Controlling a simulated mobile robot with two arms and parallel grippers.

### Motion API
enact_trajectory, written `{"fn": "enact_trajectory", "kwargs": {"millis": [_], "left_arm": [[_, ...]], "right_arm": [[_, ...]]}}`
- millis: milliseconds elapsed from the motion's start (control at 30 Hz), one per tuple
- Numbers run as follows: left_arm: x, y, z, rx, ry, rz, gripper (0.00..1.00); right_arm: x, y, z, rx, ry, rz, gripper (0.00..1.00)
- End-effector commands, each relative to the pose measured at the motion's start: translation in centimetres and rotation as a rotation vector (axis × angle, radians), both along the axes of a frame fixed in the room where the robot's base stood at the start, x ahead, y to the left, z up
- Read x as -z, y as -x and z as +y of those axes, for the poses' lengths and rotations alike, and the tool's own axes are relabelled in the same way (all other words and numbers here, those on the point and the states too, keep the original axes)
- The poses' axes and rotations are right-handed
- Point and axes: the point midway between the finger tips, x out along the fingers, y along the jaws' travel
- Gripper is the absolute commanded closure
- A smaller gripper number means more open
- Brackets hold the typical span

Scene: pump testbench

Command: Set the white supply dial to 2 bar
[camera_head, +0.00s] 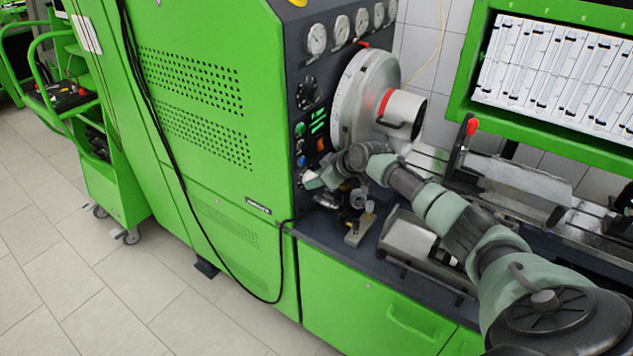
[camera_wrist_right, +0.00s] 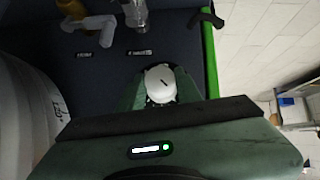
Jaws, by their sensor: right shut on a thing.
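The white supply dial (camera_wrist_right: 161,83) shows in the right wrist view as a round white knob with a short dark mark on its face. It sits on a dark panel (camera_wrist_right: 110,78). My right gripper (camera_wrist_right: 160,92) has one green finger on each side of the dial and is shut on it. The scale around the dial is not readable. My left gripper is not in view.
In the wrist view a grey lever (camera_wrist_right: 88,24), a black lever (camera_wrist_right: 207,18) and a metal fitting (camera_wrist_right: 135,12) stand near the dial. The head view shows pressure gauges (camera_head: 317,39), a large round flywheel housing (camera_head: 362,95) beside the arm, and coloured buttons (camera_head: 300,129).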

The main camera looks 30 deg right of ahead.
Motion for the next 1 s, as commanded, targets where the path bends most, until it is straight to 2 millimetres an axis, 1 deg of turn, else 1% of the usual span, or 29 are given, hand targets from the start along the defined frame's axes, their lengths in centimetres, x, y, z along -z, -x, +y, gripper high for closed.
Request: {"fn": "enact_trajectory", "kwargs": {"millis": [33, 267, 300, 333, 367, 733, 867, 1000], "left_arm": [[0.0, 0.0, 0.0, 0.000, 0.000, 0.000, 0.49], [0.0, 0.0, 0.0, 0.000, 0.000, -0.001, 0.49], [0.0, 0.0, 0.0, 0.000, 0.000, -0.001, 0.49], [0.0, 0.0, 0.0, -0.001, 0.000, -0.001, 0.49], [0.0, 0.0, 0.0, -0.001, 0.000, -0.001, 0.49], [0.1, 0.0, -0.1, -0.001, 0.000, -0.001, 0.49], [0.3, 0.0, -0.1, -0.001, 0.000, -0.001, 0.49], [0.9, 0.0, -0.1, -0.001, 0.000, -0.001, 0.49]], "right_arm": [[-0.3, -0.2, 0.1, 0.000, -0.003, -0.007, 1.00], [-0.3, -0.2, 0.1, 0.001, -0.003, -0.008, 1.00], [-0.3, -0.2, 0.1, 0.000, -0.002, -0.008, 0.58], [-0.3, -0.2, 0.1, 0.000, -0.002, -0.008, 0.49], [-0.3, -0.2, 0.1, 0.000, -0.002, -0.008, 0.44], [-0.3, 0.1, -0.1, 0.000, 0.001, -0.004, 0.44], [-1.1, 1.0, -0.4, 0.000, 0.002, -0.004, 0.44], [-2.5, 2.5, -0.7, -0.001, 0.003, -0.005, 0.44]]}}
